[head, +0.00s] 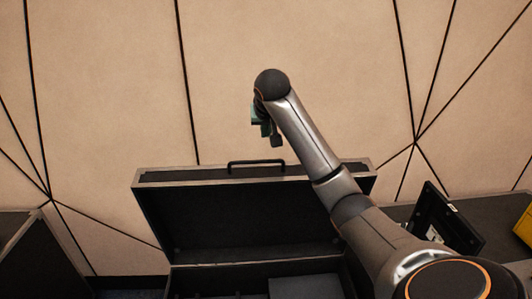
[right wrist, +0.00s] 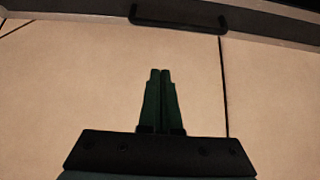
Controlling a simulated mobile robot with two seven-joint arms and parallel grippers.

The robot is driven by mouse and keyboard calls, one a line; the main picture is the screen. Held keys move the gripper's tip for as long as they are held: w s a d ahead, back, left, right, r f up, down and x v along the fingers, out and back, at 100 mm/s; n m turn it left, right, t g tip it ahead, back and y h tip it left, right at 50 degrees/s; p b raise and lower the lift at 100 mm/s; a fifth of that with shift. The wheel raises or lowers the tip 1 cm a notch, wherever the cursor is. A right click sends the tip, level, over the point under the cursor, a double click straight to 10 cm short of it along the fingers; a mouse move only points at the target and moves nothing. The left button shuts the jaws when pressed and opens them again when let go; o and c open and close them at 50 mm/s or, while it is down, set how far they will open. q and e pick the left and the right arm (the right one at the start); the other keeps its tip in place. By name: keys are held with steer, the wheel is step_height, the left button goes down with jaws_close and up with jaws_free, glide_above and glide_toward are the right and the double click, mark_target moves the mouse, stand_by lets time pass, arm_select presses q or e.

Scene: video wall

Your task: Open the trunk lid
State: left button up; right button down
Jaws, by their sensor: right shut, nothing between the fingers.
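The dark trunk (head: 185,280) stands open in front of me in the head view. Its lid (head: 160,205) is raised, with a pale metal rim and a black handle (head: 256,163) on its upper edge. The handle also shows at the top of the right wrist view (right wrist: 178,18). My right gripper (head: 277,141) is above the lid's edge, near the handle and apart from it. Its two green fingers (right wrist: 160,72) are shut together with nothing between them. My right arm covers the right part of the lid and trunk. My left gripper is not in view.
A beige panelled wall (head: 110,90) rises behind the trunk. A dark flat panel (head: 447,215) stands tilted at the right, with a yellow object (head: 523,228) at the right edge. Another dark case (head: 40,262) is at the lower left. A grey block (head: 305,288) lies inside the trunk.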

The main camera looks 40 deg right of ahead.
steer(key=p, duration=0.1)
glide_above(265, 165)
steer(key=f, duration=0.7)
steer(key=shift+w+d, duration=0.15)
steer(key=shift+d, duration=0.05)
steer(key=shift+s+a+f, duration=0.2)
steer(key=shift+f, duration=0.1)
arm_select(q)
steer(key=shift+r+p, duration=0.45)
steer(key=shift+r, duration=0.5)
arm_select(e)
steer(key=shift+s+a+f, duration=0.25)
steer(key=shift+s+a, duration=0.25)
steer(key=shift+s, duration=0.1)
steer(key=shift+s+a+f, duration=0.25)
steer(key=shift+s+a, duration=0.25)
steer(key=shift+s, duration=0.1)
